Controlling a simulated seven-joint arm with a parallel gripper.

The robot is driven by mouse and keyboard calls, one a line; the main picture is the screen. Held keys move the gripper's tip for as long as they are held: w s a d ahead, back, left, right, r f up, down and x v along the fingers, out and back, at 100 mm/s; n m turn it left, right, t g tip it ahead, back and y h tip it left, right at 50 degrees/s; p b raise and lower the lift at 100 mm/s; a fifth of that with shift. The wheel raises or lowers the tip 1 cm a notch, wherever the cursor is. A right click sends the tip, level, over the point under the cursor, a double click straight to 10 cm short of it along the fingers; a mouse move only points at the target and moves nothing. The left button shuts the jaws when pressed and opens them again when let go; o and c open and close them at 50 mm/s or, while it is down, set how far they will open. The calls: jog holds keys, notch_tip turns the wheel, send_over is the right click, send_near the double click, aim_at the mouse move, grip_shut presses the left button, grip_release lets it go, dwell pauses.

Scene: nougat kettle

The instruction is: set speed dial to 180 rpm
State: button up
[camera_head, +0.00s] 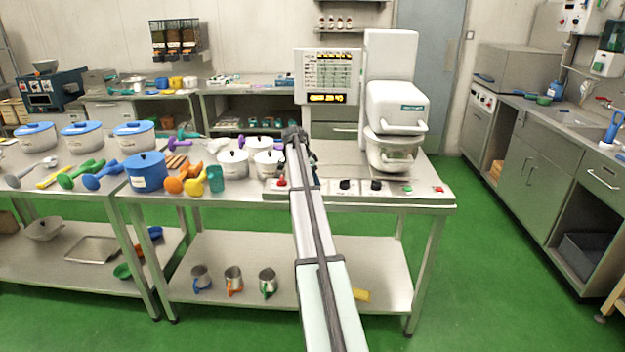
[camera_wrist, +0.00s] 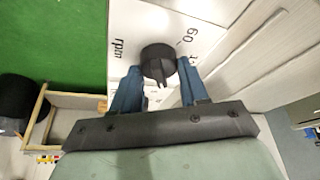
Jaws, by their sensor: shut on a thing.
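The speed dial (camera_wrist: 158,60) is a round black knob with a raised ridge, on a white panel marked "rpm" and "60" in the wrist view. My gripper (camera_wrist: 159,66) has one blue finger on each side of the dial and is shut on it. The ridge points toward the palm of my gripper. Most of the scale is hidden. In the head view, my arm covers the gripper and the held dial.
Two other black knobs (camera_head: 345,184) (camera_head: 376,185), a red button (camera_head: 437,189) and another red button (camera_head: 282,181) are on the front panel. White pots (camera_head: 233,164) stand close left of my arm. Coloured scoops and a blue pot (camera_head: 146,172) lie further left.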

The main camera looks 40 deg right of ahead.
jog(key=o, duration=1.1)
jog(key=shift+c, duration=0.2)
jog(key=v, duration=1.3)
jog(key=shift+r, duration=0.35)
